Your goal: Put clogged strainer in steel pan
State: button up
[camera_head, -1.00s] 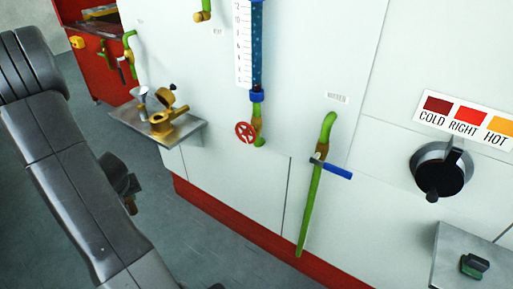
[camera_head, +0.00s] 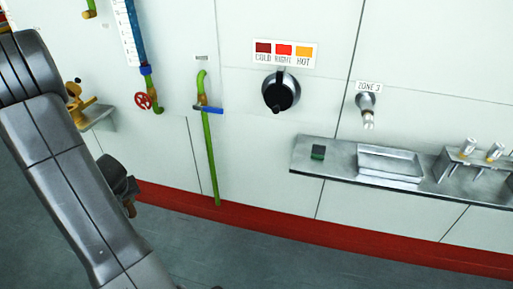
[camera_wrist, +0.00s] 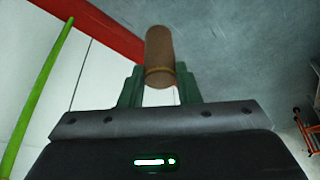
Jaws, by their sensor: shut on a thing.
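The clogged strainer (camera_wrist: 159,50), a brown cylinder with a thin yellowish band, shows in the wrist view. My gripper (camera_wrist: 159,88) is shut on it, with a green finger on each side and the strainer sticking out past them. In the head view a small brown end (camera_head: 130,209) shows beside my arm; the fingers are mostly hidden there. The steel pan (camera_head: 388,178), a shallow rectangular tray, sits on the wall shelf at the right. My gripper is well to the left of the pan and apart from it.
The steel shelf (camera_head: 340,176) also bears a small dark green block (camera_head: 318,152) and a rack (camera_head: 462,177) with pale cylinders. A Zone 3 fitting (camera_head: 367,108) projects above the pan. A green pipe (camera_head: 209,150) with a blue handle and a black knob (camera_head: 281,91) are left of it.

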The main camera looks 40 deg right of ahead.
aim_at(387, 166)
jog(key=z, duration=1.6)
